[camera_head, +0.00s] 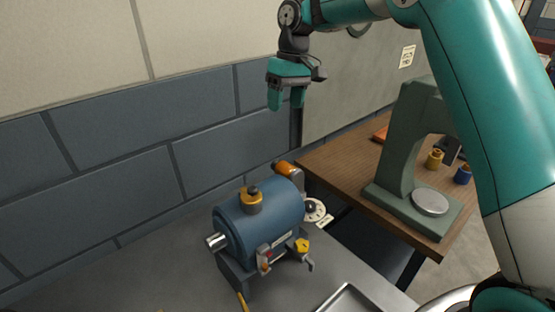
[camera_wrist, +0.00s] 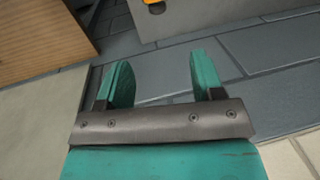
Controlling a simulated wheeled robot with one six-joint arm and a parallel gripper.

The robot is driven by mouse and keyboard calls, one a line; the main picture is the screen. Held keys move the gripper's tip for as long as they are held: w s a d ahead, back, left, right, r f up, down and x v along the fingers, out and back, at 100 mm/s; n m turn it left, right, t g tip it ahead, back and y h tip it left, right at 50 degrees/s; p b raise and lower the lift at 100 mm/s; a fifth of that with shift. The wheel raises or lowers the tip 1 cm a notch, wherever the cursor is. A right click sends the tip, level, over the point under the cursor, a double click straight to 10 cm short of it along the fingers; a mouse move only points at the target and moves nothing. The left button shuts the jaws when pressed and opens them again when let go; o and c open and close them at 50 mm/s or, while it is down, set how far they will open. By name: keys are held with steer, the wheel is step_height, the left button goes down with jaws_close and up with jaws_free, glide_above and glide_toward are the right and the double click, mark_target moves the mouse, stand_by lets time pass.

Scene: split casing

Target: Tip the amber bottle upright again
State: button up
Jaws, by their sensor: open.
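My gripper (camera_head: 286,98) is open and empty, raised in front of the wall, well above the blue machine. A small amber-orange cylinder (camera_head: 287,170) with a dark end shows behind the blue machine, tilted or lying. It may be the amber bottle, but its lower part is hidden and I cannot tell for certain. An orange piece (camera_wrist: 154,5) with a dark spot is cut off at the top of the wrist view.
The blue machine (camera_head: 265,222) with yellow fittings stands on the grey bench (camera_head: 170,282), below my gripper. A metal tray (camera_head: 350,300) lies at the front. A wooden table (camera_head: 335,163) at right holds a green press (camera_head: 397,165) and small spools. Air around my gripper is clear.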

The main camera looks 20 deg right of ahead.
mark_target(277, 161)
steer(key=f+p, duration=0.1)
steer(key=f, duration=0.4)
steer(key=a+f+p, duration=0.1)
steer(key=f, duration=0.5)
steer(key=a+f+p, duration=0.1)
steer(key=f, duration=0.5)
steer(key=shift+s+a+f, duration=0.15)
steer(key=shift+f, duration=0.05)
steer(key=c, duration=1)
